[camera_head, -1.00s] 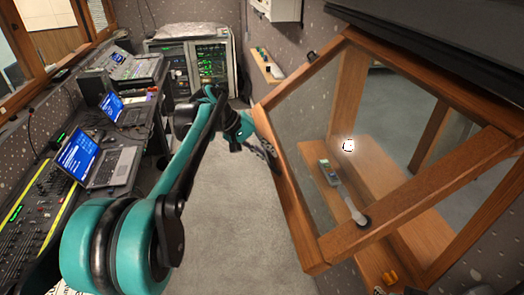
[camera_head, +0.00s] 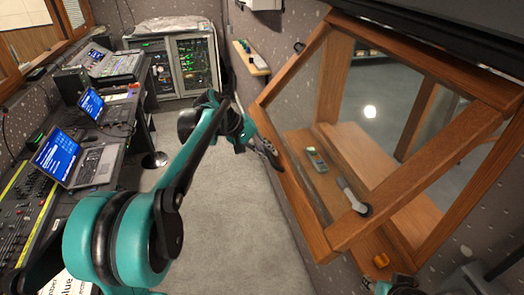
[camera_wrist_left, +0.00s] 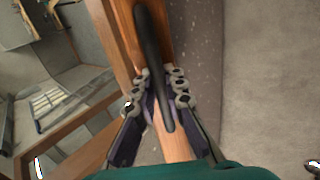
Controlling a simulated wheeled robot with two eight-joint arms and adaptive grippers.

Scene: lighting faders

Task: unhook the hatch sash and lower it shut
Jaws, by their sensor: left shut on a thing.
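The hatch sash (camera_head: 292,205), a wooden frame with a clear pane, stands tilted out from the wall opening on the right of the head view. My left gripper (camera_head: 262,146) is at its left rail. In the left wrist view, the fingers of my left gripper (camera_wrist_left: 160,103) are closed around a long dark handle (camera_wrist_left: 150,45) on the wooden rail. A small dark fitting (camera_head: 299,46) sits on the wall near the sash's upper corner; I cannot tell if it is the hook. A teal and dark part at the bottom edge may be my right gripper (camera_head: 395,285), mostly cut off.
A desk with laptops (camera_head: 80,158) and a mixing console (camera_head: 30,215) lines the left. An equipment rack (camera_head: 178,65) stands at the back. A small wall shelf (camera_head: 250,57) is left of the hatch.

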